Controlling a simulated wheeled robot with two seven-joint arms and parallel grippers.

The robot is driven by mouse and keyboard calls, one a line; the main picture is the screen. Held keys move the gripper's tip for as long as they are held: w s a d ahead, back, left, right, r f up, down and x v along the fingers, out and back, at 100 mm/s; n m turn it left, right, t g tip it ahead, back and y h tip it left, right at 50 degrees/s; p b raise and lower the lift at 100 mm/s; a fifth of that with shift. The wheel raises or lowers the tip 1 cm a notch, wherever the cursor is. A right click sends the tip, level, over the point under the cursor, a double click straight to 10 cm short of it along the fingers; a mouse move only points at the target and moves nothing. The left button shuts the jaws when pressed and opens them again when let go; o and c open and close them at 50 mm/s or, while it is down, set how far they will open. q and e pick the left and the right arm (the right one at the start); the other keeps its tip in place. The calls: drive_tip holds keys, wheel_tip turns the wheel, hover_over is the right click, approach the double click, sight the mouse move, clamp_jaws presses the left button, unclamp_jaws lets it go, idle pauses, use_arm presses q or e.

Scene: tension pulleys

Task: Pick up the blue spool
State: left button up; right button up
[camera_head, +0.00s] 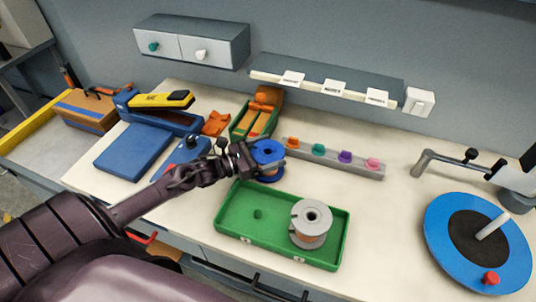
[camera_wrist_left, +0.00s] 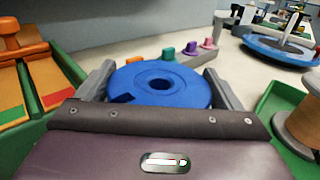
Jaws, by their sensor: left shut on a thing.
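The blue spool (camera_head: 267,153) is at the end of my left arm in the head view, near the back edge of the green tray. In the left wrist view the blue spool (camera_wrist_left: 160,84) fills the space between the two grey fingers. My left gripper (camera_head: 262,158) is shut on it, with one finger at each side of its rim. The spool's top face and centre hole show. Whether its underside touches the table cannot be told. My right gripper is not in view.
Behind is a grey rail (camera_head: 330,160) with coloured knobs. A green box (camera_head: 240,128) stands at back left, a blue turntable (camera_head: 455,275) at right.

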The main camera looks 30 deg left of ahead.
use_arm(q)
wheel_tip(320, 180, up, 20)
drive_tip(key=b, duration=0.2)
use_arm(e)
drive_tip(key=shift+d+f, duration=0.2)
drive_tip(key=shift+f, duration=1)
use_arm(q)
drive_tip(key=shift+s, duration=0.1)
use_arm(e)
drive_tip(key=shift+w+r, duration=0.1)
